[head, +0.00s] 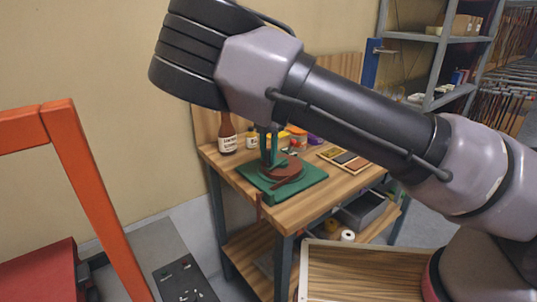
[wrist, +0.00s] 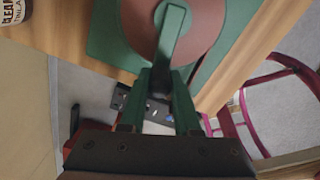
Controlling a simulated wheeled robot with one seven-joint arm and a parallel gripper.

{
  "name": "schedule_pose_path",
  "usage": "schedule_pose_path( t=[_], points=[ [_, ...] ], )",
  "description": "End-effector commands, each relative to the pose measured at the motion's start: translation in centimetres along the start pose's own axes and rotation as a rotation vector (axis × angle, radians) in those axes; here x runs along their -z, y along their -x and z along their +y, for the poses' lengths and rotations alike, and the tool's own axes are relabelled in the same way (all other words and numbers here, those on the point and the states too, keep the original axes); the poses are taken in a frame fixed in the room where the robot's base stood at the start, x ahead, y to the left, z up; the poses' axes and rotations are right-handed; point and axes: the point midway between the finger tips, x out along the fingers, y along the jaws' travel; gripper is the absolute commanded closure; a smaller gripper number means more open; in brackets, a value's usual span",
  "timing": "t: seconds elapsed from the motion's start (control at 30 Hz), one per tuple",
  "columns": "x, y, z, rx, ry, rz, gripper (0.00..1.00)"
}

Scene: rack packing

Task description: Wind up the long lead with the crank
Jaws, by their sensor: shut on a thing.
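The reel is a reddish-brown disc (head: 280,168) on a green base plate (head: 313,172) near the table's front edge. In the wrist view the disc (wrist: 204,30) lies flat below me, with the green crank arm (wrist: 172,38) reaching from its middle toward me. My gripper (wrist: 160,80), with dark green fingers, is shut on the crank at the near end of that arm; the grip itself is mostly hidden. In the head view my gripper (head: 268,150) stands over the reel. A reddish-brown strip (head: 258,206), perhaps the lead, hangs over the table's front edge.
The wooden table (head: 238,184) also holds a brown bottle (head: 227,135), small jars (head: 297,137) and a tray of coloured blocks (head: 345,158) behind and right of the reel. An orange frame (head: 98,190) stands at left. A grey shelf rack (head: 445,55) stands at back right.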

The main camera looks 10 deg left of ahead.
Motion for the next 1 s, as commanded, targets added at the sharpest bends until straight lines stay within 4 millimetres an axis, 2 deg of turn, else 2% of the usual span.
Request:
schedule_pose_path(
  t=[0.03, 0.07, 0.1, 0.47, 0.57, 0.8, 1.0],
  points=[
    [0.0, 0.0, 0.0, -0.001, -0.001, 0.0, 0.58],
    [0.0, 0.0, 0.0, -0.001, -0.001, 0.0, 0.46],
    [0.0, 0.0, 0.0, -0.001, -0.001, 0.0, 0.39],
    [0.0, 0.4, 0.0, -0.001, 0.0, 0.001, 0.39],
    [0.0, 1.5, 0.1, -0.003, 0.001, 0.001, 0.39],
    [0.0, 6.3, 0.1, -0.004, 0.002, 0.0, 0.39],
    [0.0, 9.6, 0.1, -0.002, 0.001, 0.0, 0.39]
  ],
)
